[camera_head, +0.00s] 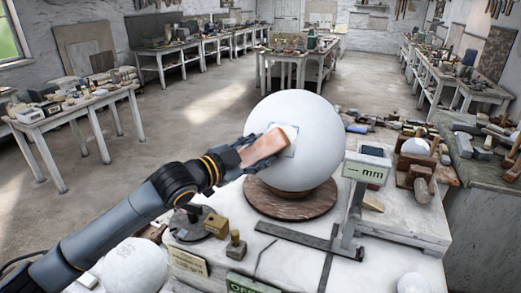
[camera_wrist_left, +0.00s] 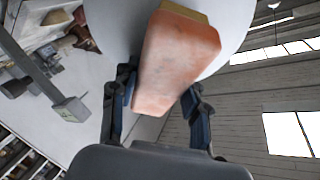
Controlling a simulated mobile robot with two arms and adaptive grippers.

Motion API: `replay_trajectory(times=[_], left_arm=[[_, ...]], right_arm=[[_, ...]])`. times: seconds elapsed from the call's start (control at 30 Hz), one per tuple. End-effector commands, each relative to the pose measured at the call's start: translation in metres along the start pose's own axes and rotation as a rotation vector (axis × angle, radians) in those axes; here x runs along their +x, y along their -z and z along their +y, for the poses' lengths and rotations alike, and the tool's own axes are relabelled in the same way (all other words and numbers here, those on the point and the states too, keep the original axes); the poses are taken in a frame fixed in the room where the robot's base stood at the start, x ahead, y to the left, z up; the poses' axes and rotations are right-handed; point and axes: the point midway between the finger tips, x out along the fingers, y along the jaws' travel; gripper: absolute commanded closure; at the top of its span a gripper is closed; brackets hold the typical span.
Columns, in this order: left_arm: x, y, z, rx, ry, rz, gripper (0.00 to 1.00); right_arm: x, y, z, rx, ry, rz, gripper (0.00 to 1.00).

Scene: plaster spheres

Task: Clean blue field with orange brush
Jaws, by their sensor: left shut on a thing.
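A large white plaster sphere (camera_head: 305,140) stands on a round brown base on the workbench. A small light-blue outlined field (camera_head: 291,140) shows on its left front side, partly covered. My left gripper (camera_head: 243,157) is shut on an orange brush (camera_head: 264,149), which is held against or very close to the sphere at the field. In the left wrist view the orange brush (camera_wrist_left: 177,58) sits between the two fingers (camera_wrist_left: 158,100), with a yellowish edge at its far end by the sphere (camera_wrist_left: 115,25). Whether the brush touches the surface cannot be told. My right gripper is not in view.
The round base (camera_head: 290,200) rests on the white bench. A gauge marked mm (camera_head: 366,168) stands close to the right of the sphere. Small blocks (camera_head: 216,226), a metal square (camera_head: 320,244) and another white sphere (camera_head: 135,266) lie in front. Tools crowd the right side.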

Motion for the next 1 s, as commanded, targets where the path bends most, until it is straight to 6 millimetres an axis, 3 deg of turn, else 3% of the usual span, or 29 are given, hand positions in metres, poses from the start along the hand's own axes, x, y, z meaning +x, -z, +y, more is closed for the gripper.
replay_trajectory(times=[0.8,1.0], left_arm=[[0.015,0.040,-0.001,0.001,0.001,0.004,0.90],[0.017,0.042,-0.001,0.001,0.002,0.001,0.90]], right_arm=[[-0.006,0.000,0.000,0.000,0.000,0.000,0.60],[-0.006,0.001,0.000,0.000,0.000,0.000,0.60]])
